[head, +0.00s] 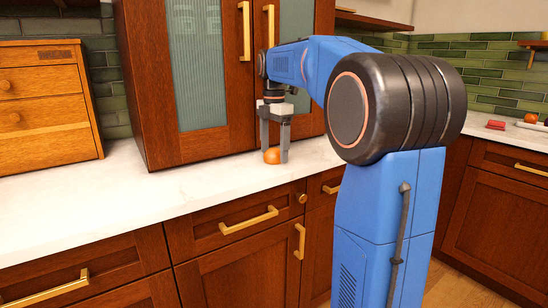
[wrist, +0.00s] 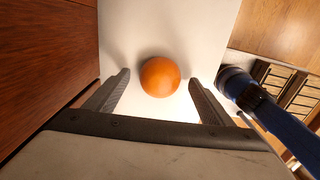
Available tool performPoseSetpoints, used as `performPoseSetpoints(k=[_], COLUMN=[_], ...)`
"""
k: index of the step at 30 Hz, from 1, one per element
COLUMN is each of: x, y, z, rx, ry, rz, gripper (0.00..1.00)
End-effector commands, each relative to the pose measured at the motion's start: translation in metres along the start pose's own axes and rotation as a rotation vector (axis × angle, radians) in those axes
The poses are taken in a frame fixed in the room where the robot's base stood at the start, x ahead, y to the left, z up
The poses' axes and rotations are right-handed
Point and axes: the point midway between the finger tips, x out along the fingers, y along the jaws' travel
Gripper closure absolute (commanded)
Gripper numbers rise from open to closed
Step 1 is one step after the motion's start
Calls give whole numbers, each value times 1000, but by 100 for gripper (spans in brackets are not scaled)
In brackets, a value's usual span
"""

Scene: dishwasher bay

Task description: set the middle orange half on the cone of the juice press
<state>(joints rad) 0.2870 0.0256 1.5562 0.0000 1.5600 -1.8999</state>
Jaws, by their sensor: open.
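An orange piece (head: 272,156) rests on the white counter by the wooden cabinet; it also shows in the wrist view (wrist: 160,77). It looks round there, with no cut face showing, so I cannot tell whether it is a half or whole. My gripper (head: 275,160) points down over it, open, with one finger on each side. In the wrist view a gap shows between the orange and both fingers (wrist: 160,90). I see no juice press that I can make out in either view.
The tall cabinet (head: 222,145) with glass doors stands close behind my gripper. A wooden drawer box (head: 45,135) is at the left. On the far right counter are a red item (head: 495,125), another orange (head: 530,118) and a pale flat item. The counter front-left is clear.

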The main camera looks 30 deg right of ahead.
Motion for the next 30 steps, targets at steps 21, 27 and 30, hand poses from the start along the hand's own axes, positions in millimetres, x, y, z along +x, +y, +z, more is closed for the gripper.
performPoseSetpoints(k=[21,27,30], x=[-4,-23,-35], y=[-1,-3,-3], z=[0,0,0], rx=[0,0,0], ry=[-1,-1,-1], rz=[2,2,2], gripper=[74,74,74])
